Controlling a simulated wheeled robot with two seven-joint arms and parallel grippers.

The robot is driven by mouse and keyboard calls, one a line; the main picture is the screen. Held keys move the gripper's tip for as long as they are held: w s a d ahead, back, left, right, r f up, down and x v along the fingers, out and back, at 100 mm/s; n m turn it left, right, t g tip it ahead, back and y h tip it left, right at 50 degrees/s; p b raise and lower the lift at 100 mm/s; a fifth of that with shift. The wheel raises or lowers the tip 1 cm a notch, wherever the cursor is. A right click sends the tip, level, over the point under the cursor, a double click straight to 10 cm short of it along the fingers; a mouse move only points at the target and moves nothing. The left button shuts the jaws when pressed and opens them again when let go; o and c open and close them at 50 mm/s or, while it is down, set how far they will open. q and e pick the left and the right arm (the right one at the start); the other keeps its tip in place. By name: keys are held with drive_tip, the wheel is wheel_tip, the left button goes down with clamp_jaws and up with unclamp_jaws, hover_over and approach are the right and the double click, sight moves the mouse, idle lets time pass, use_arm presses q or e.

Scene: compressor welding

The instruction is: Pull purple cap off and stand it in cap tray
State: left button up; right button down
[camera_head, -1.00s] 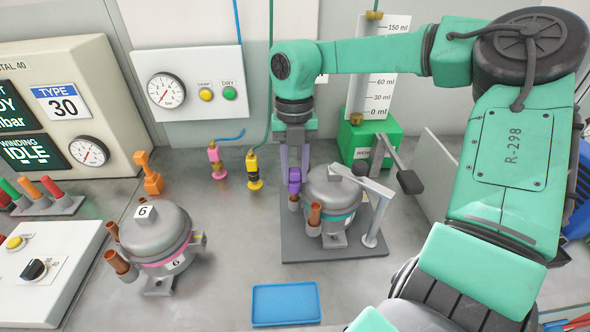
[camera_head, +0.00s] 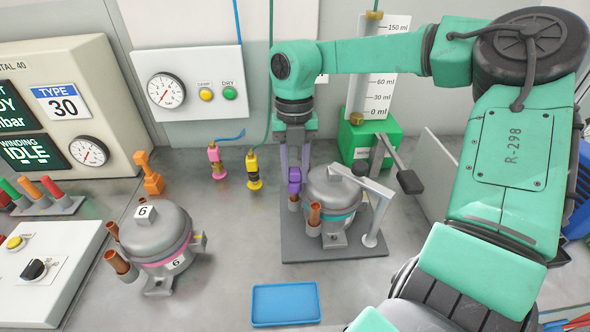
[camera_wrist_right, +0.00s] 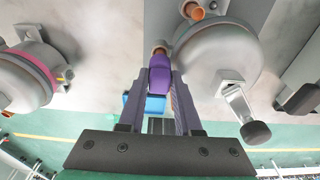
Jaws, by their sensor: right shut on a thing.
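The purple cap (camera_head: 294,181) sits at the top of a stub pipe on the left side of the clamped compressor (camera_head: 331,190). My right gripper (camera_head: 294,178) reaches down from above and is shut on the cap. In the right wrist view the purple cap (camera_wrist_right: 160,78) is between the two fingers, with the copper-coloured pipe end just beyond it. I cannot tell whether the cap is still seated on the pipe. The blue tray (camera_head: 286,304), likely the cap tray, lies empty at the front of the bench. My left gripper is not in view.
A second compressor (camera_head: 157,237) marked 6 stands at the left. Pink (camera_head: 215,161) and yellow-black (camera_head: 253,170) couplers stand behind. A clamp arm (camera_head: 362,181) holds the compressor on its grey plate (camera_head: 298,246). The bench around the tray is mostly clear.

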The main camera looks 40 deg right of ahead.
sight(295, 171)
drive_tip(key=shift+r, duration=0.1)
drive_tip(key=shift+r+p, duration=1.65)
drive_tip(key=shift+r, duration=0.6)
drive_tip(key=shift+f, duration=0.15)
